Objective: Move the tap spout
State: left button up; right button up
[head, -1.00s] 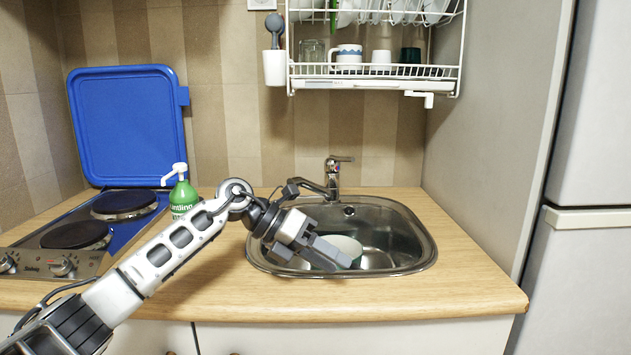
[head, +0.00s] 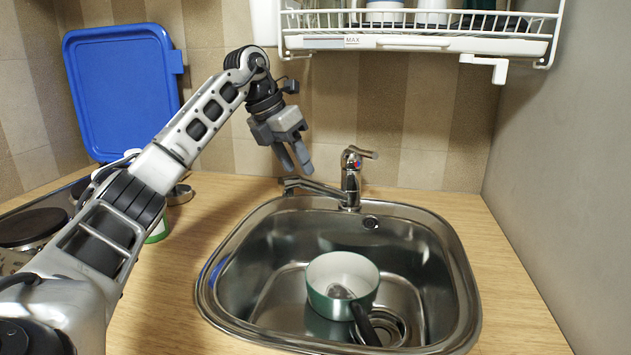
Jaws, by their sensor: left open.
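The chrome tap (head: 351,180) stands behind the sink, its lever pointing right. Its spout (head: 312,187) reaches to the left, over the sink's back left rim. My left gripper (head: 296,172) is open and empty, pointing down just above the outer end of the spout. I cannot tell whether a fingertip touches it. My right gripper is not in view.
The steel sink (head: 236,258) holds a green and white saucepan (head: 342,280) with a dark handle. A dish rack (head: 420,44) hangs above. A raised blue lid (head: 122,92) and the hob (head: 30,228) are at the left. The counter's right side is clear.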

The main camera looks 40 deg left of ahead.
aim_at(306, 183)
pick_arm(q)
jog(key=x, duration=0.4)
jog(key=shift+s+d+f, duration=0.1)
jog(key=shift+f, duration=0.1)
jog(key=shift+w+d+f+b, duration=0.15)
jog(key=shift+w+f+b, duration=0.15)
jog(key=shift+f, duration=0.3)
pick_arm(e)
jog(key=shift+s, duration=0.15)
